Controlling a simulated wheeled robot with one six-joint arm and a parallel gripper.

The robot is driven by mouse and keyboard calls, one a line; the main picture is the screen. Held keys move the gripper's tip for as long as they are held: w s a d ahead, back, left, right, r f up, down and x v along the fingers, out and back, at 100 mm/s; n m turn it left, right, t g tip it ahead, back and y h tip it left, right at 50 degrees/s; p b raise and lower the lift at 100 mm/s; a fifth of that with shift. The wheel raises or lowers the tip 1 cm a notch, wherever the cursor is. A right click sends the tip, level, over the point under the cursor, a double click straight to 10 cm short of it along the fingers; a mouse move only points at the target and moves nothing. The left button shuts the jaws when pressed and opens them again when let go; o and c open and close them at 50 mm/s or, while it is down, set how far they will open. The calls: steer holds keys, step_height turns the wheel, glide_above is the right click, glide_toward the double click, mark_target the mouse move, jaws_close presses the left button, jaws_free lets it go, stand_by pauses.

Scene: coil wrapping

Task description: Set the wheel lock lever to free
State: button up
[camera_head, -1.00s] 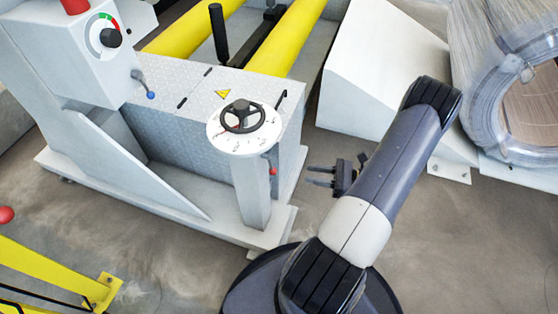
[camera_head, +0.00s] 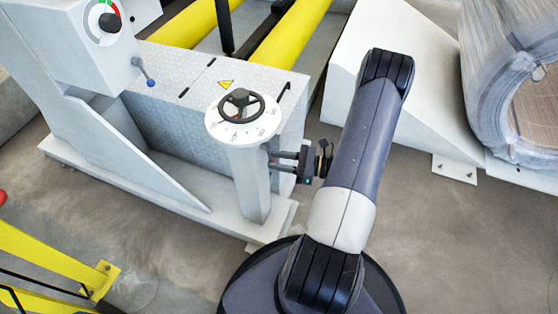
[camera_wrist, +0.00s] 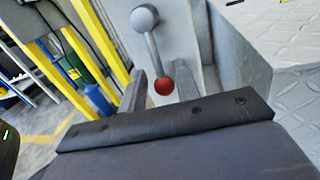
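The wheel lock lever (camera_wrist: 153,50) is a grey arm on a round silver hub with a red ball knob (camera_wrist: 163,86) at its lower end. It is on the side of the grey pedestal (camera_head: 248,180) below the black handwheel (camera_head: 240,104). The lever hangs down, slightly slanted in the wrist view. My gripper (camera_head: 272,161) is at the right side of the pedestal. In the wrist view, my gripper (camera_wrist: 161,76) is open, with one finger on each side of the knob. I cannot tell if either touches it. The knob is hidden in the head view.
The grey machine box (camera_head: 180,126) with a blue-knobbed lever stands left of the pedestal. A grey ramp block (camera_head: 425,90) and a wire coil (camera_head: 490,90) are on the right. A yellow rail (camera_head: 50,265) is at lower left.

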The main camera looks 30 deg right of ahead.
steer(key=shift+w+a, duration=0.1)
steer(key=shift+c, duration=0.4)
jaws_close()
steer(key=shift+f, duration=0.1)
